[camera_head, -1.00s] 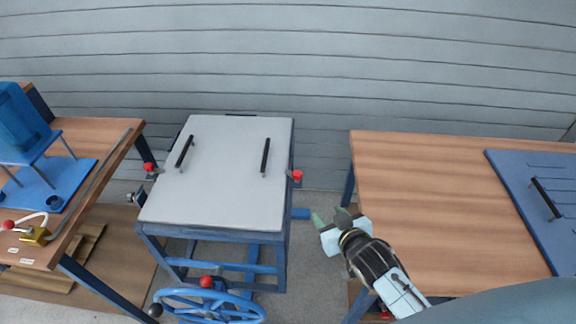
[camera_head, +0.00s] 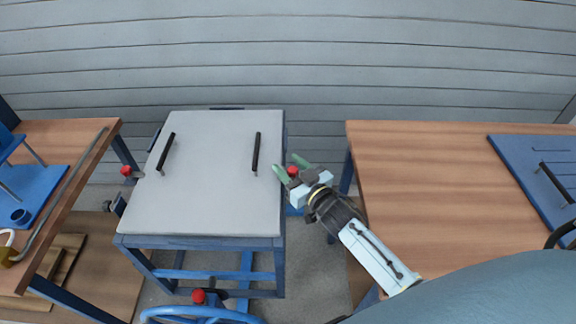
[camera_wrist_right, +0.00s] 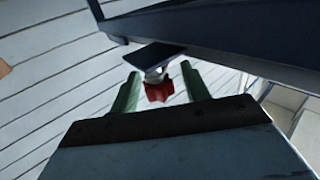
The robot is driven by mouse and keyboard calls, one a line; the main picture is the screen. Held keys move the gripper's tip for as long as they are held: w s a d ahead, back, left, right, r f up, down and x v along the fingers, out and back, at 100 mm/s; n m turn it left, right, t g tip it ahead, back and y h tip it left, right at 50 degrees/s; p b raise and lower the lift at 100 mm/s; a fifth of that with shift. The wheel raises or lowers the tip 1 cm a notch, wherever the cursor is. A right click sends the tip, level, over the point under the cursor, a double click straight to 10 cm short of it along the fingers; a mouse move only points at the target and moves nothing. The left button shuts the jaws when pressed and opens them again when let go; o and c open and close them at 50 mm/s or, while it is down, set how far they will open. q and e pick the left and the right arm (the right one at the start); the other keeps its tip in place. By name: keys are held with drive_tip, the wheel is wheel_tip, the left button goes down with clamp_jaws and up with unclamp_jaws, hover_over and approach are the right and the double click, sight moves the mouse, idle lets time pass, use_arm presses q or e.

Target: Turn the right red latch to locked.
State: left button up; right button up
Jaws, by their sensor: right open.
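The right red latch (camera_head: 293,171) sits at the right edge of the grey-topped stand (camera_head: 215,205). My right gripper (camera_head: 290,168) is open, with its green fingertips on either side of the latch knob in the head view. In the right wrist view the red latch (camera_wrist_right: 159,91) shows between the two green fingers (camera_wrist_right: 160,92), below a dark plate. I cannot tell whether the fingers touch it. The left red latch (camera_head: 126,171) is at the stand's left edge. My left gripper is not in view.
Two black handles (camera_head: 256,153) stand up from the grey top. A wooden table (camera_head: 430,200) with a blue panel (camera_head: 545,175) is close on the right. A blue handwheel (camera_head: 190,313) is at the front, and another wooden table (camera_head: 75,140) is on the left.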

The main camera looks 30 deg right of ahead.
drive_tip(key=shift+w, duration=0.35)
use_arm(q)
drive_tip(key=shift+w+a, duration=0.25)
use_arm(e)
drive_tip(key=shift+w, duration=0.1)
drive_tip(key=c, duration=1)
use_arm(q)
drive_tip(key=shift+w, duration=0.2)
